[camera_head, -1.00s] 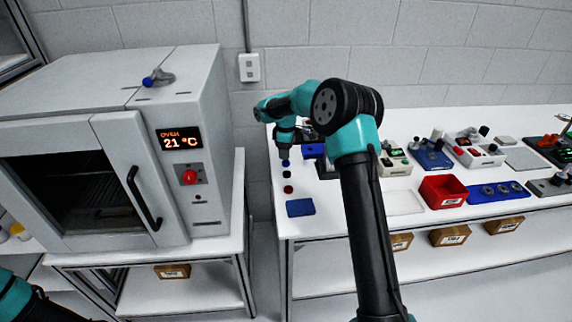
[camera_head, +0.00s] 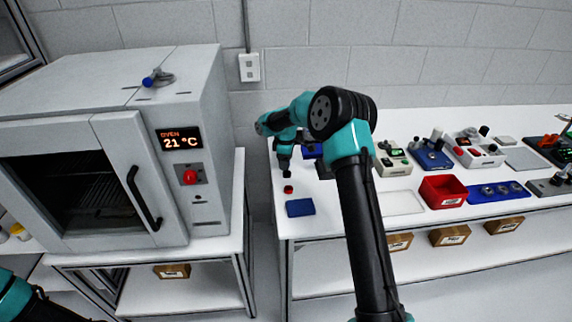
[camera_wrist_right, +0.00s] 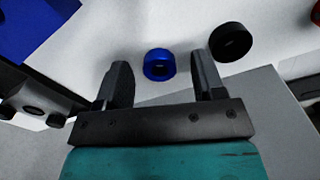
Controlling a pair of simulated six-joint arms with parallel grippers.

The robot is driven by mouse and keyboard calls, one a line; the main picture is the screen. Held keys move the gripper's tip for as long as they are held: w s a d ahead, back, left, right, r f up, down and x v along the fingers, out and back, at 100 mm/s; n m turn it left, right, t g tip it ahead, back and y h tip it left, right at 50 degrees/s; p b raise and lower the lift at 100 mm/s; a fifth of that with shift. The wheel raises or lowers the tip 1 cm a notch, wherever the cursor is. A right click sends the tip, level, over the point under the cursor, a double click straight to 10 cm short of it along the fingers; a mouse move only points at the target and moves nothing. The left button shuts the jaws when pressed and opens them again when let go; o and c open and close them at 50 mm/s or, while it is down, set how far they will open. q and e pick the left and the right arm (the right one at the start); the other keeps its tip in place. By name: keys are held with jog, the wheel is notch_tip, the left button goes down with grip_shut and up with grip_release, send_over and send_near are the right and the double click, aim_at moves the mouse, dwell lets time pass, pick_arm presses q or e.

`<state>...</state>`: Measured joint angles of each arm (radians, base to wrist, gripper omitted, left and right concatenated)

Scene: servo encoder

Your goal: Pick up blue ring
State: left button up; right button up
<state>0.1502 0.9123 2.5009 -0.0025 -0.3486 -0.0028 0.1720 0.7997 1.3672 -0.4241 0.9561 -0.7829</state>
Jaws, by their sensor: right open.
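The blue ring (camera_wrist_right: 159,65) lies flat on the white table in the right wrist view, between the two fingertips of my right gripper (camera_wrist_right: 162,72). The fingers stand apart, with a gap on both sides of the ring. In the head view my right gripper (camera_head: 285,166) points down at the table's left end and hides the blue ring. A black ring (camera_wrist_right: 230,42) lies just right of the right finger in the wrist view. My left gripper is out of view; only part of my left arm shows at lower left.
A red ring (camera_head: 288,189) and a blue pad (camera_head: 300,208) lie nearer the table's front edge. A blue block (camera_head: 312,150) stands close behind the gripper. A red bin (camera_head: 443,191) is farther right. The oven (camera_head: 110,150) stands left.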

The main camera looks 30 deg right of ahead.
jog(key=c, duration=1)
jog(key=shift+r, duration=0.15)
jog(key=shift+r, duration=1.45)
jog(key=shift+s+r, duration=0.15)
jog(key=shift+r, duration=0.05)
jog(key=s+a, duration=0.2)
jog(key=s, duration=0.2)
jog(key=s+a+r, duration=0.1)
jog(key=s+a, duration=0.2)
jog(key=s, duration=0.2)
jog(key=s+a, duration=0.3)
jog(key=s, duration=0.1)
jog(key=shift+s+a+r, duration=0.15)
jog(key=shift+s+r, duration=0.05)
jog(key=shift+w, duration=0.1)
